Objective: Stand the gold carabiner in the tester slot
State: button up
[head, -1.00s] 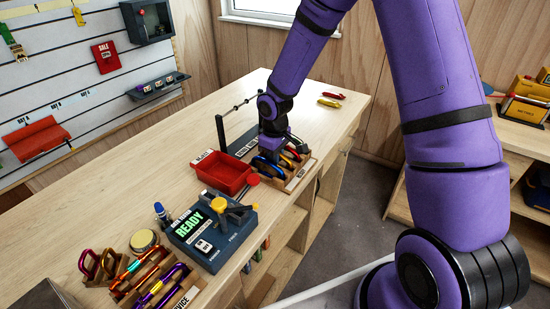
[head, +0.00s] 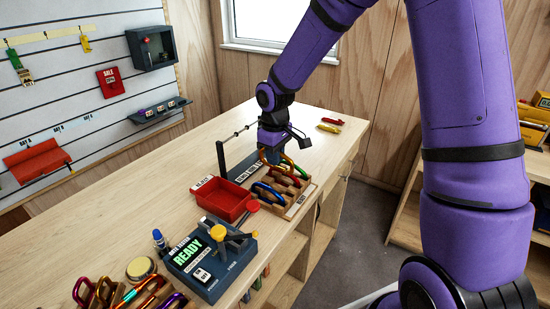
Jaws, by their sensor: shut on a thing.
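My gripper (head: 272,150) is shut on the gold carabiner (head: 265,160), just above the wooden carabiner rack (head: 297,208). Only part of the carabiner's loop shows below the gripper; whether it is fully clear of the rack is hard to tell. The grey-blue tester (head: 243,262) stands nearer on the bench, with a lit screen (head: 187,252) reading READY. It has a yellow knob and dark and yellow parts on top. Its slot cannot be made out clearly.
A blue carabiner (head: 268,191) and red and green ones stand in the rack. A red tray (head: 222,205) lies between rack and tester. A thin post with a rod (head: 221,160) rises behind the tray. More carabiners (head: 130,295) stand at the near left.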

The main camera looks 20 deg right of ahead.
grip_shut()
jog(key=shift+s+a+f, duration=0.15)
jog(key=shift+s+a, duration=2.15)
jog(key=shift+a, duration=0.85)
jog(key=shift+s+a+f, duration=0.1)
jog(key=shift+s+a, duration=2.15)
jog(key=shift+a, duration=0.9)
jog(key=shift+s+a+f, duration=0.15)
jog(key=shift+s+a, duration=2.15)
jog(key=shift+a, duration=0.85)
jog(key=shift+f, duration=0.1)
jog(key=shift+f, duration=0.6)
jog(key=shift+f, duration=0.1)
jog(key=shift+f, duration=1.1)
jog(key=shift+f, duration=0.6)
